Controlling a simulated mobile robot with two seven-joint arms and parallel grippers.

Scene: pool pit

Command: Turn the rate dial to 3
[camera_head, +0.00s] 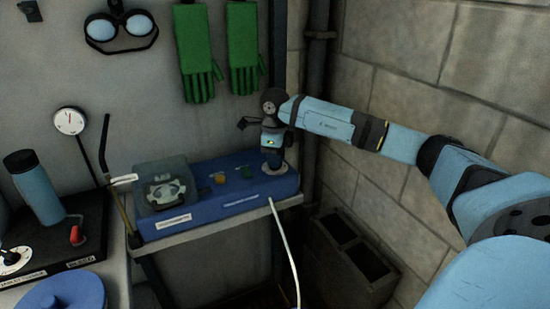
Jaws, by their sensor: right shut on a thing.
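The rate dial (275,170) is a pale disc on top of the right end of a long blue unit (222,203) on a shelf. My right gripper (273,159) comes down on it from above and is shut on its knob. The gripper hides the knob and much of the dial face. The numbers and the pointer are too small and covered to read. My left gripper is not in view.
A clear-lidded box (164,186) sits on the unit's left end, with yellow and green knobs between. A white hose hangs in front. At left stand a blue bottle (33,187) and a gauge (70,121). A block wall (385,75) is close on the right.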

